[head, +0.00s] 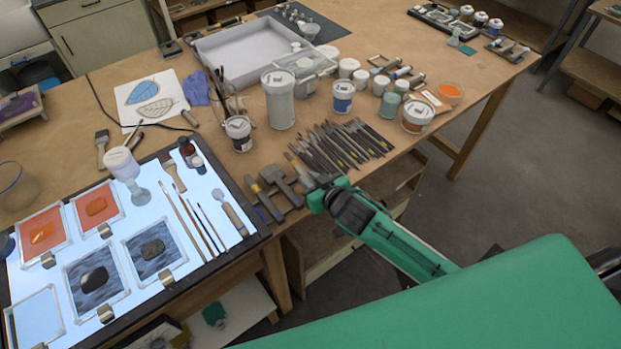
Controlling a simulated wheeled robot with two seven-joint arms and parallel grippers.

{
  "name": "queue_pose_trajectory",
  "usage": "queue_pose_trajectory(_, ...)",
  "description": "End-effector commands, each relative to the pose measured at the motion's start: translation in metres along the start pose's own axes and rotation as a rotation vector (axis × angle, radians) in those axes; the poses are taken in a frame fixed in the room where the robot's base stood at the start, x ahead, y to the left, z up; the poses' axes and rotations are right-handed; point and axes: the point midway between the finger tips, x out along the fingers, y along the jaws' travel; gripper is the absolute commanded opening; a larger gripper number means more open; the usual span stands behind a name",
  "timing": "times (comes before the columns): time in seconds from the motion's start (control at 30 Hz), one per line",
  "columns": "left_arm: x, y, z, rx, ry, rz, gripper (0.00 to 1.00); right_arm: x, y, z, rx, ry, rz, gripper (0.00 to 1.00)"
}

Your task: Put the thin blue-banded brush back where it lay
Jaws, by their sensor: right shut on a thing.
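My right gripper (308,177) is over the front edge of the bench, its arm coming in from the lower right. It is shut on a thin thing, which I take for the brush; it is mostly hidden, and no blue band can be made out. A close row of dark brushes (345,146) lies just beyond and to the right of the gripper. Several slim brushes (191,222) lie apart on the light table (150,210). My left gripper is not in view.
Wide flat tools (282,186) lie left of my right gripper at the bench edge. A tall white canister (279,100), a white jar (239,134) with brushes behind it and a lidded jar (417,117) stand around the brush row. Painted glass panels (152,247) lie at left.

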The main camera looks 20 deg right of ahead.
Motion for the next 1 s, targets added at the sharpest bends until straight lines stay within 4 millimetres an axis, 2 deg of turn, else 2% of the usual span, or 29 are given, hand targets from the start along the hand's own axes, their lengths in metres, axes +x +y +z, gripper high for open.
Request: queue_pose_trajectory(1.0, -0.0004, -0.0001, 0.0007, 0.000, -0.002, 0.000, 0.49, 0.0023, -0.0007, 0.0049, 0.000, 0.001, -0.001, 0.00)
